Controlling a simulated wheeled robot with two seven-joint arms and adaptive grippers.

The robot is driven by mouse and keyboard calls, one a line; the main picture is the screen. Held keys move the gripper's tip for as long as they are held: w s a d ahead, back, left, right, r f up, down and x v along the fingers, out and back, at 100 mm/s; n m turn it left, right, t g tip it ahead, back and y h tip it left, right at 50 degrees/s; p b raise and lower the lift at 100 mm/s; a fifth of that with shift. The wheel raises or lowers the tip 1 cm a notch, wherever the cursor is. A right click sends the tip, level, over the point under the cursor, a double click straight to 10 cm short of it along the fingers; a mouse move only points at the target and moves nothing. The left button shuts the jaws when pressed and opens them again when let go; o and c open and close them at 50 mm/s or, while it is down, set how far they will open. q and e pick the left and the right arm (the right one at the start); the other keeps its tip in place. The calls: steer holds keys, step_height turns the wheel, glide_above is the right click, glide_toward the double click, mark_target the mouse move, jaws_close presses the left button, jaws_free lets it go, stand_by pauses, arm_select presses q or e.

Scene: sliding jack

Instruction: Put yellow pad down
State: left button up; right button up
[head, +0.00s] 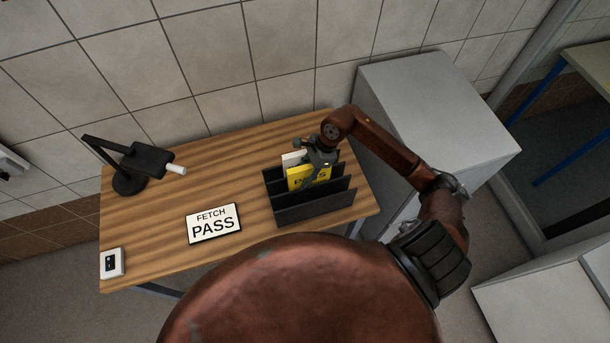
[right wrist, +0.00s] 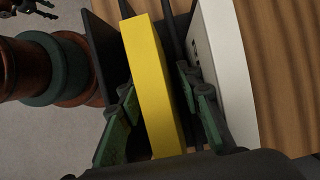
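The yellow pad (head: 308,176) stands upright in a slot of the dark rack (head: 315,213), its dark lettering partly covered by my gripper. My right gripper (head: 318,164) is over it from above. In the right wrist view the yellow pad (right wrist: 152,80) lies between the two green-padded fingers of my right gripper (right wrist: 157,88). The pad's lower part is hidden by the rack.
A white item (head: 292,159) stands in the rack behind the pad. A "FETCH PASS" sign (head: 213,224), a black lamp (head: 140,163) and a small white device (head: 112,263) are on the wooden table (head: 230,180). A grey cabinet (head: 440,95) stands to the right.

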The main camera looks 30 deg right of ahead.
steer(key=b+v, duration=0.1)
steer(key=v, duration=1)
steer(key=shift+d+b, duration=0.15)
steer(key=shift+b, duration=0.2)
steer(key=shift+d+r, duration=0.15)
steer(key=shift+r, duration=0.45)
